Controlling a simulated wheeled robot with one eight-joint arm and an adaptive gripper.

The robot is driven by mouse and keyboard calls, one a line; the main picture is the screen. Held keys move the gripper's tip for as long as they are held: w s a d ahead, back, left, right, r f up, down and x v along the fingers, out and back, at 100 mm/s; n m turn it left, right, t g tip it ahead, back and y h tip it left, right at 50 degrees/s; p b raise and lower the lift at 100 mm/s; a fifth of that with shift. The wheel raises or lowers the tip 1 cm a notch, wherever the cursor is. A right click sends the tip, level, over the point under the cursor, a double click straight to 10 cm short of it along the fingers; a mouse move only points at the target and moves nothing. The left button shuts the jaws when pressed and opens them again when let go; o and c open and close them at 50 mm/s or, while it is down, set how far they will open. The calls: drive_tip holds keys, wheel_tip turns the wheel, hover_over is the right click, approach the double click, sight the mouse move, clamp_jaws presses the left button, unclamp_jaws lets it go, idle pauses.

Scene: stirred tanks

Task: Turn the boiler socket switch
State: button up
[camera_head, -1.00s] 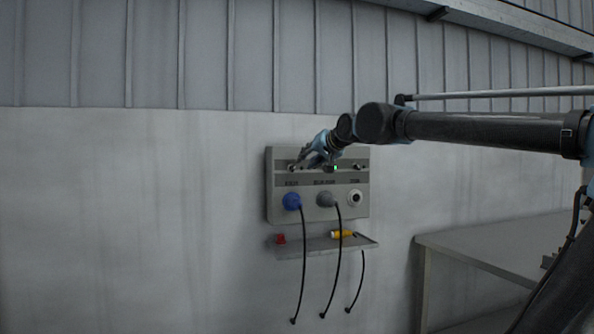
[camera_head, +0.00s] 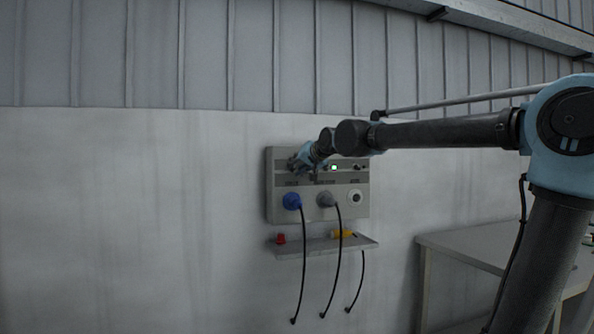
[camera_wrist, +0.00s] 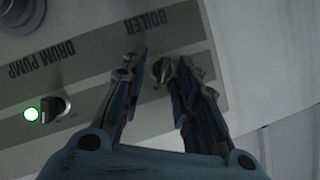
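The boiler switch (camera_wrist: 161,70) is a small dark knob on the grey panel, close to the BOILER label (camera_wrist: 148,25) in the wrist view. My gripper (camera_wrist: 156,60) is open, with one finger on each side of the knob. A gap shows to the left finger; the right finger is very close, and I cannot tell whether it touches. In the head view my gripper (camera_head: 296,164) is at the panel's upper left and hides the boiler switch. The blue boiler plug (camera_head: 291,201) sits below it.
The drum pump switch (camera_wrist: 55,108) and its lit green lamp (camera_wrist: 31,114) are beside the boiler switch. A grey plug (camera_head: 325,199) and a white socket (camera_head: 355,197) are on the panel. A small shelf (camera_head: 310,250) and hanging cables are below. A table (camera_head: 480,240) stands right.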

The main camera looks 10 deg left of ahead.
drive_tip(key=shift+s, duration=0.1)
clamp_jaws()
idle(0.3)
drive_tip(key=n+t+h, duration=0.1)
drive_tip(key=n, duration=0.1)
drive_tip(key=n+t+h, duration=0.1)
drive_tip(key=n+h, duration=0.1)
drive_tip(key=n, duration=0.1)
drive_tip(key=a+n+h, duration=0.1)
drive_tip(key=n, duration=0.2)
drive_tip(key=shift+s+f+t+h, duration=0.1)
drive_tip(key=shift+s+t+h, duration=0.3)
idle(0.6)
